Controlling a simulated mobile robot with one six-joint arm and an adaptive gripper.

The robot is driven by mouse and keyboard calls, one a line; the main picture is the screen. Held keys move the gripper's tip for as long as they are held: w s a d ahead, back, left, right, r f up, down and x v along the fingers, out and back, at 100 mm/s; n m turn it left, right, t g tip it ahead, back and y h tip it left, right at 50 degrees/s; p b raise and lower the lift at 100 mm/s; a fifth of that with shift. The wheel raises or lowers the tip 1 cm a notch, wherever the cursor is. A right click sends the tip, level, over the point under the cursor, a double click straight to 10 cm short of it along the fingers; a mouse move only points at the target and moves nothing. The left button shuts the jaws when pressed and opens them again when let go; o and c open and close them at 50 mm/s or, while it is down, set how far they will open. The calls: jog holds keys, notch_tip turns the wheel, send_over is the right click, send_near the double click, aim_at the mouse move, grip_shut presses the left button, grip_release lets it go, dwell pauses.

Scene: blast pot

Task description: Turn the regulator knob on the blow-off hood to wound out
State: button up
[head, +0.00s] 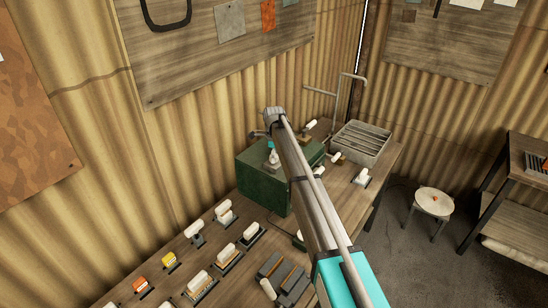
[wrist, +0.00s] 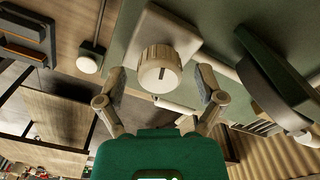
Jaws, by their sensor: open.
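The regulator knob (wrist: 160,70) is cream, round and ribbed, with a dark pointer line on its face. It sits on a pale square plate (wrist: 176,33) on the green hood. My gripper (wrist: 161,83) is open, with one finger on each side of the knob in the wrist view. A gap shows between each finger and the knob, so neither pad seems to touch it. In the head view the green hood (head: 262,187) stands on the bench, and my arm hides part of it. The fingertips are not clear there.
A dark green lever-like part (wrist: 268,84) projects close to the right finger. Several switches and push buttons line the bench (head: 195,262). A grey slatted tray (head: 361,143) stands behind right of the hood. A stool (head: 434,202) stands on the open floor at right.

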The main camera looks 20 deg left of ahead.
jog(key=c, duration=1.1)
jog(key=shift+c, duration=0.2)
